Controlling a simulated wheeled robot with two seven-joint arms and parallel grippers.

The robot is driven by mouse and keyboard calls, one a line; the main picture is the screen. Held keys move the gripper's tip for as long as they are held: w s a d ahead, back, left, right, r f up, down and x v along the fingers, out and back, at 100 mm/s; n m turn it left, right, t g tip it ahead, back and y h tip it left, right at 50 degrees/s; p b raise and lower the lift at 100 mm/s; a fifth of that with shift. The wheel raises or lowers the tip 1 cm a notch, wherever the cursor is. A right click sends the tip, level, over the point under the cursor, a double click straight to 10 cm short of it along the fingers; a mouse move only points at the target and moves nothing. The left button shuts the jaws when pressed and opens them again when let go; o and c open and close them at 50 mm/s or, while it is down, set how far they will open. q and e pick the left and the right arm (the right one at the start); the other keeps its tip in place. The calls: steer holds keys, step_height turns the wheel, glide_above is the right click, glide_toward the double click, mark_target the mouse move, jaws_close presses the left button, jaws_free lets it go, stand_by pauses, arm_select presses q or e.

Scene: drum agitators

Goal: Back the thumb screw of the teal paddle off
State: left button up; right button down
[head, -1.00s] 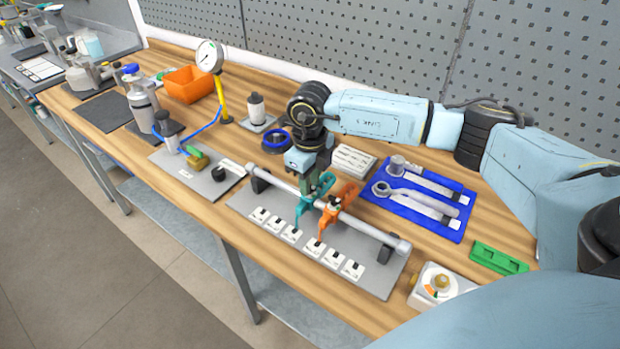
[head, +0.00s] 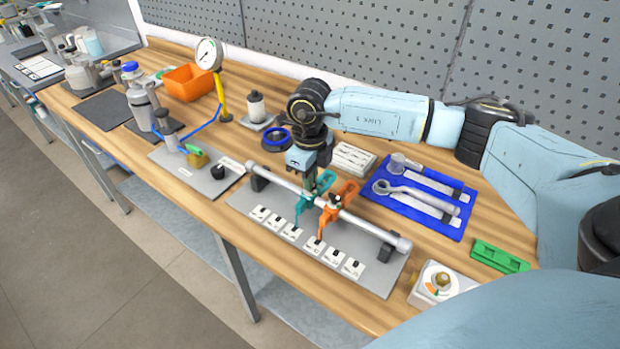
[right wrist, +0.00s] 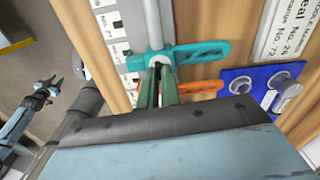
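The teal paddle (head: 303,204) sits on a grey shaft (head: 365,229) held in stands over a grey plate. An orange paddle (head: 327,217) sits right beside it on the shaft. My right gripper (head: 311,190) points down at the teal paddle's hub. The right wrist view shows its green fingers (right wrist: 158,72) close together at the hub of the teal paddle (right wrist: 200,52), with a dark strip between them. They appear closed on the thumb screw, which they mostly hide. My left gripper (right wrist: 44,88) shows small at the left of the right wrist view, away from the bench.
White labelled blocks (head: 290,234) line the plate's front. A blue tray (head: 410,213) with wrench-like tools lies to the right, with a green block (head: 499,256) and a dial box (head: 436,284) nearer. A pressure gauge (head: 208,54) and orange bin (head: 188,83) stand further left.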

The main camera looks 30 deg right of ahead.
steer(key=n+b, duration=0.2)
steer(key=n, duration=0.2)
steer(key=shift+f, duration=0.1)
steer(key=n+b, duration=0.3)
steer(key=n, duration=0.2)
steer(key=shift+b, duration=0.35)
steer(key=n+b, duration=0.2)
steer(key=n, duration=0.3)
steer(key=shift+n+b, duration=0.4)
steer(key=n+b, duration=0.2)
steer(key=n, duration=0.2)
steer(key=shift+n, duration=0.3)
steer(key=shift+n+b, duration=0.4)
steer(key=shift+n, duration=0.5)
steer(key=n+b, duration=0.1)
steer(key=n, duration=0.2)
steer(key=shift+s+n, duration=0.1)
steer(key=shift+n, duration=0.2)
steer(key=n+b, duration=0.1)
steer(key=n, duration=0.2)
steer(key=shift+f, duration=0.1)
arm_select(q)
steer(key=a+f, duration=0.4)
steer(key=f, duration=0.9)
steer(key=shift+f+y, duration=0.3)
steer(key=shift+f, duration=0.05)
arm_select(e)
steer(key=shift+n, duration=0.4)
